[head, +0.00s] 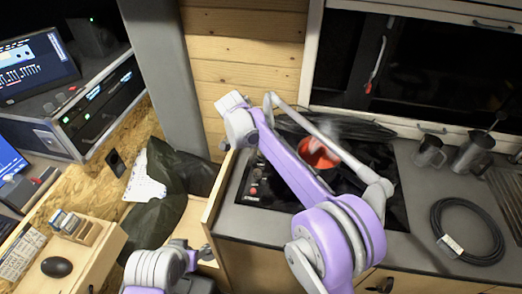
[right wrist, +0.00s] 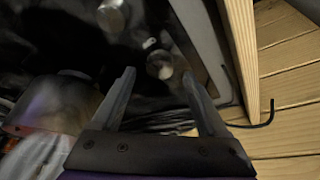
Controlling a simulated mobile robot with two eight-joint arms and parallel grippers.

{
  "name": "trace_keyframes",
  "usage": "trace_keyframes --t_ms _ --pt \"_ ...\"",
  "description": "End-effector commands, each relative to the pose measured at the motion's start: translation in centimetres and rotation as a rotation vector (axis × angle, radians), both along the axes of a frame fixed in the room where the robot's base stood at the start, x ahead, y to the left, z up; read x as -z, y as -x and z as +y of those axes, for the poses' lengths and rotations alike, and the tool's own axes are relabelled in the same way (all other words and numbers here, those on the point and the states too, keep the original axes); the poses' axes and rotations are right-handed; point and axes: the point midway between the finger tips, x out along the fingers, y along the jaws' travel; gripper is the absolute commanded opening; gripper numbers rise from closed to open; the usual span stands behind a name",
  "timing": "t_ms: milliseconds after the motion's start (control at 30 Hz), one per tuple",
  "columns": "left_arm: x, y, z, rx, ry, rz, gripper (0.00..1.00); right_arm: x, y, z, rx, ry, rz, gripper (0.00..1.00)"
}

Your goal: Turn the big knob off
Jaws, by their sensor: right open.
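The black cooktop (head: 285,190) has small controls (head: 253,190) along its left edge. In the right wrist view, a round metallic knob (right wrist: 165,65) shows between and just beyond the fingertips of my right gripper (right wrist: 158,74). A second metallic knob (right wrist: 111,15) shows farther up and left. I cannot tell which knob is the big one, or how either is turned. My right gripper is open and empty, with its fingers apart; contact with the knob cannot be made out. In the head view my right arm hides part of the cooktop.
A steaming red pot (head: 318,153) stands on the cooktop behind my right arm. A wooden edge (right wrist: 240,50) runs close to the right gripper. Metal mugs (head: 430,152) and a coiled black cable (head: 440,230) lie on the right counter.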

Motion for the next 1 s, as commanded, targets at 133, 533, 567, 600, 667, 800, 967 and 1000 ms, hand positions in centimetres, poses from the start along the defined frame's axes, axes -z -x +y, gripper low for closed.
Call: trace_keyframes --t_ms 133,533,567,600,667,800,967,1000 --pt "-0.2 -0.1 0.0 0.0 0.0 -0.002 0.5 -3.1 0.8 1.0 -0.001 0.0 0.0 0.76" --pt "-0.6 -0.3 0.0 0.0 0.0 -0.005 0.5 -7.7 2.0 2.5 0.001 0.0 0.0 0.76" --pt "-0.6 -0.3 0.0 0.0 0.0 -0.005 0.5 -7.7 2.0 2.5 0.001 0.0 0.0 0.76" --pt "-0.6 -0.3 0.0 0.0 0.0 -0.005 0.5 -7.8 2.0 2.5 0.001 0.0 0.0 0.76" --pt "-0.6 -0.3 0.0 0.0 0.0 -0.005 0.5 -7.8 2.0 2.5 0.001 0.0 0.0 0.76" --pt "-0.6 -0.3 0.0 0.0 0.0 -0.005 0.5 -7.7 2.0 2.5 0.001 0.0 0.0 0.76" --pt "-0.6 -0.3 0.0 0.0 0.0 -0.005 0.5 -7.7 2.0 2.5 0.001 0.0 0.0 0.76" --pt "-0.6 -0.3 0.0 0.0 0.0 -0.005 0.5 -7.7 2.0 2.4 0.001 0.0 0.0 0.76"
